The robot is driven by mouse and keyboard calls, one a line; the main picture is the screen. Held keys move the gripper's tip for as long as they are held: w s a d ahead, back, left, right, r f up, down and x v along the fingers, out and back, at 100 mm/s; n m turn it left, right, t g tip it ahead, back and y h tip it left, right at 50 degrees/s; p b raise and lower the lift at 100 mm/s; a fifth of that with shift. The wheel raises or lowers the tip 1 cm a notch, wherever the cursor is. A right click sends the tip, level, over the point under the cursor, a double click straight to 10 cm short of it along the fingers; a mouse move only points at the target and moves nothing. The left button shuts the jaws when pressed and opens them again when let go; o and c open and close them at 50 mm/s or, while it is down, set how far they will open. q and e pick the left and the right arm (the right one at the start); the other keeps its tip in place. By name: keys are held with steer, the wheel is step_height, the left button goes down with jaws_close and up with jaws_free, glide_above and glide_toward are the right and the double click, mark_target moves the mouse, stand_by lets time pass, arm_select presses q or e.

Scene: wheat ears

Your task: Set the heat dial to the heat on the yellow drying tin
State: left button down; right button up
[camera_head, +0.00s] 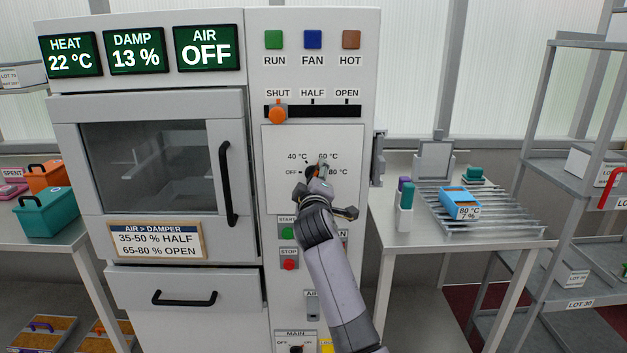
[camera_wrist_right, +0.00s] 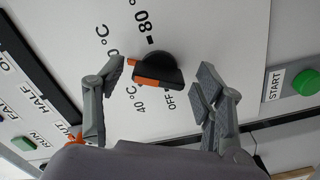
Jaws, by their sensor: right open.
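The heat dial (camera_wrist_right: 165,66) is a black knob with an orange bar, on a white panel marked OFF, 40, 60 and 80 °C. In the right wrist view its orange end points roughly toward the side between the 40 and 60 marks; the exact setting is unclear. My right gripper (camera_wrist_right: 158,80) is open, one finger on either side of the dial, with visible gaps. In the head view my right gripper (camera_head: 318,177) covers most of the dial. No yellow tin is seen. A blue tin (camera_head: 459,197) labelled 80 °C, 7 % is on the wire rack. My left gripper is out of view.
The heat display (camera_head: 70,52) reads 22 °C. An orange damper slider (camera_head: 278,114) stands at SHUT above the dial. A green start button (camera_wrist_right: 306,82) is beside the dial panel. The wire rack (camera_head: 505,222) is on the right table; teal (camera_head: 45,213) and orange tins stand left.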

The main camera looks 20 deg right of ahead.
steer(key=shift+s, duration=0.1)
steer(key=v, duration=1.2)
step_height(320, 180, down, 18)
steer(key=w+a+g+y, duration=0.2)
steer(key=g, duration=0.1)
steer(key=s+a+f+g+y, duration=0.15)
steer(key=s+f, duration=0.25)
steer(key=f, duration=0.8)
steer(key=s+f+g+y, duration=0.15)
steer(key=s+f, duration=0.25)
steer(key=f, duration=0.8)
steer(key=s+d+f+m+g, duration=0.15)
steer(key=s+f+g, duration=0.35)
steer(key=s+f, duration=1.3)
steer(key=s+d+f+m+g, duration=0.1)
steer(key=s+f, duration=0.4)
steer(key=s, duration=0.6)
steer(key=s+d+f+m+g, duration=0.2)
steer(key=s+f, duration=0.4)
steer(key=s, duration=0.6)
steer(key=s+d+f+m+g, duration=0.2)
steer(key=s+f, duration=0.4)
steer(key=s, duration=0.6)
steer(key=shift+d, duration=0.45)
